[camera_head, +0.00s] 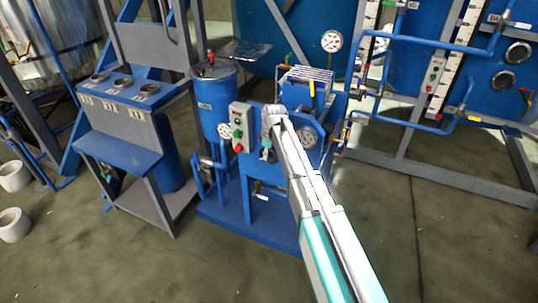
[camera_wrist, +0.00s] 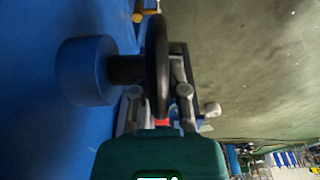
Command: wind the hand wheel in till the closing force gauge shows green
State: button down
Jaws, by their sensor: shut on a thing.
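The hand wheel (camera_wrist: 157,62) is dark and seen nearly edge-on in the wrist view, on a dark shaft (camera_wrist: 124,69) from a round blue housing (camera_wrist: 84,71). My gripper (camera_wrist: 158,98) has one finger on each side of the wheel's near rim and is shut on it. In the head view my arm reaches to the blue machine (camera_head: 245,200) and covers most of the wheel area.
A control box (camera_head: 238,130) with green and red buttons stands just left of my wrist. A blue console (camera_head: 122,90) stands at left. Another dial (camera_head: 332,41) is behind. A grey frame with blue pipes (camera_head: 425,122) is at right. Floor (camera_head: 430,240) is clear at front right.

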jog(key=c, duration=0.6)
grip_release()
jog(key=shift+s, duration=0.2)
jog(key=shift+c, duration=0.2)
jog(key=shift+w, duration=0.15)
